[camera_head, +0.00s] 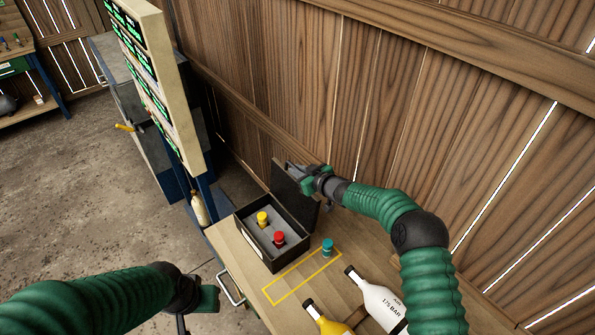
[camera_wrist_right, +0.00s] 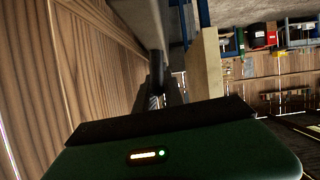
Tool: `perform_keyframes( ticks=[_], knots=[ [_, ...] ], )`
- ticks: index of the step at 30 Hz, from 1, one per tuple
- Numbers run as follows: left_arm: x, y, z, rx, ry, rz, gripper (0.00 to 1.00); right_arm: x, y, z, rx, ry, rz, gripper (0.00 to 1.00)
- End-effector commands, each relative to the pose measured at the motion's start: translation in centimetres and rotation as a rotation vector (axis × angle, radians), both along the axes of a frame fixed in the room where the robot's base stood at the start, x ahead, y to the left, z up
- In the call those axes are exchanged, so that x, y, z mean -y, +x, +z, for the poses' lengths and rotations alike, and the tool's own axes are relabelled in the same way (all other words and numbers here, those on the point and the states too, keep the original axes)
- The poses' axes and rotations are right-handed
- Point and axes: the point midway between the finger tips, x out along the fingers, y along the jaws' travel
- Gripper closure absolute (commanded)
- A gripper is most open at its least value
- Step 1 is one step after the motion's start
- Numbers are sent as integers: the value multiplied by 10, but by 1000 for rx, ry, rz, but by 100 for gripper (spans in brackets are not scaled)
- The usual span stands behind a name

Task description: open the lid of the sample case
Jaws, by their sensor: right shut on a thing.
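The black sample case (camera_head: 262,252) stands on the wooden bench. Its lid (camera_head: 293,200) is raised and stands roughly upright at the back right side of the case. The grey insert inside holds a yellow-capped item (camera_head: 262,219) and a red-capped item (camera_head: 279,239). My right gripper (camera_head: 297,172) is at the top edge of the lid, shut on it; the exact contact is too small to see. In the right wrist view, the green gripper body (camera_wrist_right: 180,155) fills the bottom and hides its fingertips. My left gripper (camera_head: 207,299) is low at the left, apart from the case; its fingers are unclear.
A teal-capped item (camera_head: 327,247) stands by the yellow outline on the bench (camera_head: 238,262). The plank wall (camera_head: 400,130) is close behind the lid. A tall panel (camera_head: 165,80) stands beyond.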

Motion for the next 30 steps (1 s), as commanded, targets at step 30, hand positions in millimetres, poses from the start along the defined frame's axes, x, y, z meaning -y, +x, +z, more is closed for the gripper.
perform_keyframes(
  ticks=[30],
  knots=[
    [0,0,-32,0,0,0,64,56,-81,37,0,-3,-3,66]
  ],
)
